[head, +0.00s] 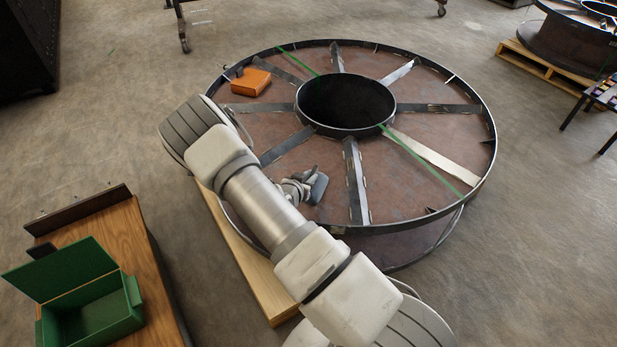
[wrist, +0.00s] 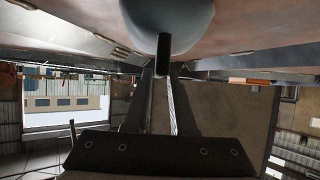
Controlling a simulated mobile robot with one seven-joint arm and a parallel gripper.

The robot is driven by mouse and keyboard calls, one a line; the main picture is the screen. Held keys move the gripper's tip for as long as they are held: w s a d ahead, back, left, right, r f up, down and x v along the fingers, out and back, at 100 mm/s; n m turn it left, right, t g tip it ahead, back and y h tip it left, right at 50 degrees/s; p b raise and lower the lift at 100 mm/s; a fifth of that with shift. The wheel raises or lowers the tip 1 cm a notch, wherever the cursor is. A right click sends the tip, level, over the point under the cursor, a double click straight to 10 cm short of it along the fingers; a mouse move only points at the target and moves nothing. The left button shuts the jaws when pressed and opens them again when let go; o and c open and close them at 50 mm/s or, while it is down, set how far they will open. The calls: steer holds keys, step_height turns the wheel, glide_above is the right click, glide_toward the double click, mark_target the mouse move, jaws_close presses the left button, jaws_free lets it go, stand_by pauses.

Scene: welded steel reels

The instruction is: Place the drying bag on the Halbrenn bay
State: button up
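A grey, rounded, pouch-like thing, which I take to be the drying bag (head: 317,188), is at the tips of my gripper (head: 301,186). In the wrist view the bag (wrist: 166,14) fills the top middle, with the dark finger end (wrist: 163,50) against it. My gripper appears shut on it, over the front left part of the steel reel (head: 430,212). The reel's upper face is split by radial bars into several bays around a dark central hole (head: 345,102). No label shows, so I cannot tell which bay is the Halbrenn bay.
An orange block (head: 250,83) lies in the reel's upper left bay, a small dark thing beside it. An open green box (head: 97,310) sits on a wooden table (head: 128,240) at lower left. Several front bays look clear.

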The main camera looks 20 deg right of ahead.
steer(key=o, duration=0.3)
